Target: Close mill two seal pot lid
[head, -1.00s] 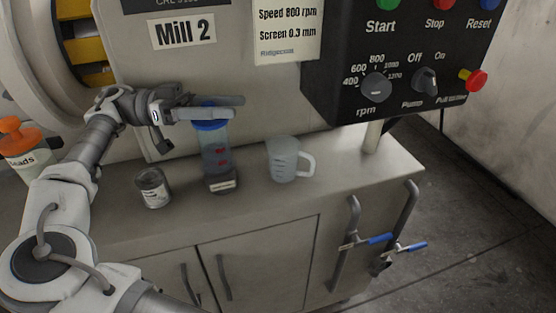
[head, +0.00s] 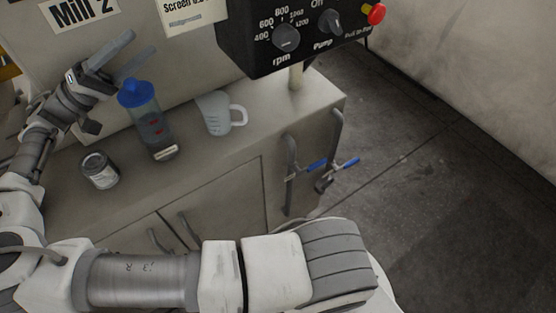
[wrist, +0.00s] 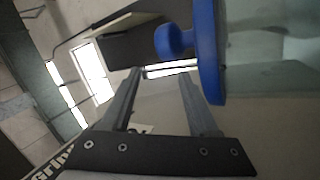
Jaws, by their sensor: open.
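The seal pot (head: 153,128) is a clear upright cylinder with red marks and dark contents, standing on the cabinet top. Its blue lid (head: 137,93) sits over the pot's top; I cannot tell whether it is fully seated. In the wrist view the lid (wrist: 209,50) shows edge-on with its round knob, and the translucent pot (wrist: 265,80) is to its right. My gripper (head: 130,48) is open and empty, just above and left of the lid in the head view. In the wrist view, the open fingers (wrist: 160,82) are beside the lid, not around it.
A small labelled can (head: 99,171) stands left of the pot, and a clear measuring jug (head: 217,114) stands right of it. The black control panel (head: 285,40) overhangs the cabinet's right end. Pipes with blue-handled valves (head: 316,165) run down the cabinet side. Floor at right is clear.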

